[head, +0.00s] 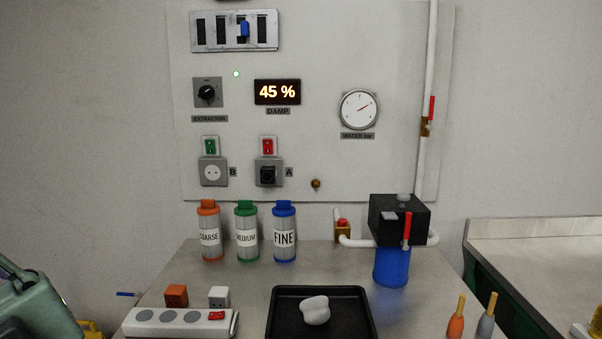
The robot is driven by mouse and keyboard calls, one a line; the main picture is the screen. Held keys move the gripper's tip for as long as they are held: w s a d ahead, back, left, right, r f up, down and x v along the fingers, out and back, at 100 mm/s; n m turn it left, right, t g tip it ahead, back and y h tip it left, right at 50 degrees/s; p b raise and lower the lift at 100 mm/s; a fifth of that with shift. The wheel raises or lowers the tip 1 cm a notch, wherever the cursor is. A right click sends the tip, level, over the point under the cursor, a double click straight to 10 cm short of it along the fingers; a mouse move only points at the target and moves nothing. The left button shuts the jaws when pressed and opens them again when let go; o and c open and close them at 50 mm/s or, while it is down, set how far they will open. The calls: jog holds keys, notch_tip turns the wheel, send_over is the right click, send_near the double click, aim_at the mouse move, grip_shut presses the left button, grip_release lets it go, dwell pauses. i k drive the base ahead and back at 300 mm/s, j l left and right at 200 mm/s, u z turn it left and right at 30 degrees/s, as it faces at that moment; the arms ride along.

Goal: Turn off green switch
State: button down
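The green switch (210,146) sits in a white frame on the wall panel, above socket B (213,172). A red switch (268,146) is to its right, above socket A (268,174), which has a black plug in it. The green switch is too small for me to tell which side is pressed. My gripper is not in view, and nothing covers the switch.
Coarse (208,233), medium (246,232) and fine (284,234) canisters stand on the table below the panel. A power strip (180,323), a black tray (364,313) and a blue-based black unit (391,267) are also there. The space before the switches looks clear.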

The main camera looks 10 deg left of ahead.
aim_at(209, 148)
jog(key=i+u, duration=0.2)
jog(key=u, duration=0.15)
jog(key=i+l+u, duration=0.1)
jog(key=u, duration=0.25)
jog(key=i+l+u, duration=0.1)
jog(key=i+u, duration=0.25)
jog(key=k, duration=0.1)
